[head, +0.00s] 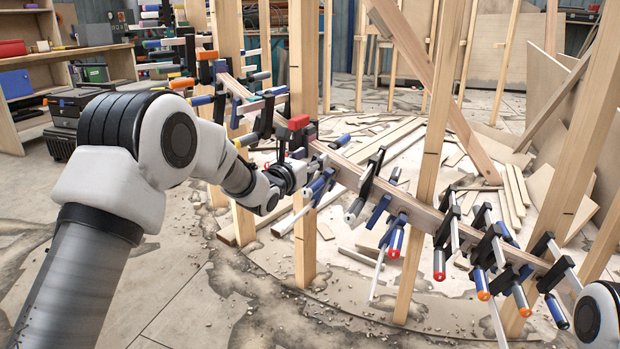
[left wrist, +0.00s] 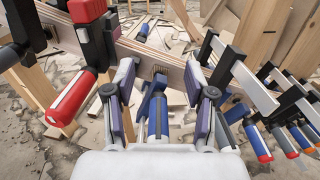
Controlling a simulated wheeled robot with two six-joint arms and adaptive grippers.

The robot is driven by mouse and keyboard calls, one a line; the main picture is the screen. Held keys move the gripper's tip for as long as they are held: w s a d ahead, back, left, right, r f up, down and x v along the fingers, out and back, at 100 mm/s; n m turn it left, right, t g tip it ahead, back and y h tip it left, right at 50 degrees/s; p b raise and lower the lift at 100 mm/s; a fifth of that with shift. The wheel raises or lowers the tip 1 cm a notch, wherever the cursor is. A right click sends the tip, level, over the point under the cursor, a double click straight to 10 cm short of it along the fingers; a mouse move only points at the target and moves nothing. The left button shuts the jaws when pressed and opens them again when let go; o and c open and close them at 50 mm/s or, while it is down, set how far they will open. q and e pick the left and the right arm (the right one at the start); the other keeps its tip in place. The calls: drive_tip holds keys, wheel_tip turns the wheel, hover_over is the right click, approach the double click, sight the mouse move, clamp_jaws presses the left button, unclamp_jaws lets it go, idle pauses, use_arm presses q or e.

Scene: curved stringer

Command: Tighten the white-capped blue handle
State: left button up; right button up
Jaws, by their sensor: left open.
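A blue clamp handle (left wrist: 157,117) stands between the two fingers of my left gripper (left wrist: 160,82) in the left wrist view. Its near end looks pale, but the palm partly covers it. The fingers are spread on both sides of it with a gap, around it but not closed. In the head view my left gripper (head: 310,180) reaches the curved wooden stringer (head: 345,172) near its middle, and mostly hides this handle. My right gripper is out of view; only part of that arm shows at the lower right.
A red-handled clamp (left wrist: 72,105) stands close left of the gripper, and a dark clamp (left wrist: 230,65) close right. Several more clamps (head: 483,282) line the stringer to the right. Upright posts (head: 432,170) stand along it. Wood offcuts (head: 385,140) litter the floor.

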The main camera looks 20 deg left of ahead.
use_arm(q)
drive_tip(key=shift+r, duration=0.35)
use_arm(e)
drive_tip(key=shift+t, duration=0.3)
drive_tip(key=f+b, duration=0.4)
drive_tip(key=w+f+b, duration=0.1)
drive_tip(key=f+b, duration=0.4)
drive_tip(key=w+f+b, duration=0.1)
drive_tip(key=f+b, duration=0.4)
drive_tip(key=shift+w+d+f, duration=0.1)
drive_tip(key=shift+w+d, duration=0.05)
use_arm(q)
drive_tip(key=s+a, duration=0.2)
drive_tip(key=s, duration=1.1)
drive_tip(key=shift+a, duration=0.3)
drive_tip(key=shift+f, duration=0.1)
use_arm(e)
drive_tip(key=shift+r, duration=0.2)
